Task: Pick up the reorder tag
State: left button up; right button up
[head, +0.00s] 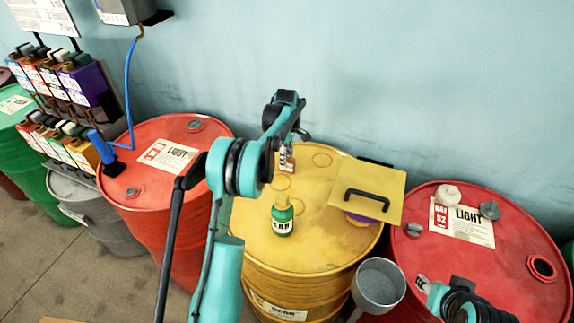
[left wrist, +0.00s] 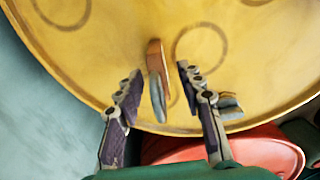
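In the left wrist view a thin upright piece, copper-coloured with a grey-blue end (left wrist: 155,70), stands on the yellow drum top (left wrist: 110,50). It may be the reorder tag; its face and any writing cannot be read from here. My left gripper (left wrist: 158,80) is open, with one finger on each side of this piece and a gap to both. In the head view my left gripper (head: 286,160) is at the back of the yellow drum (head: 240,225), partly hidden by my arm. My right gripper (head: 424,285) is at the lower right; its fingers are too small to judge.
A green bottle (head: 282,216) and a yellow board with a black handle (head: 366,190) are on the yellow drum. A grey funnel (head: 379,284) is in front. Red drums stand left (head: 130,185) and right (head: 500,265). The wall (head: 400,70) is close behind.

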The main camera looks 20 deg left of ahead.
aim_at(287, 171)
pick_arm(q)
notch_tip(287, 171, down, 3)
jog(key=shift+d+f+b, duration=0.1)
jog(key=shift+f+b, duration=0.05)
jog(key=shift+b, duration=0.15)
grip_shut()
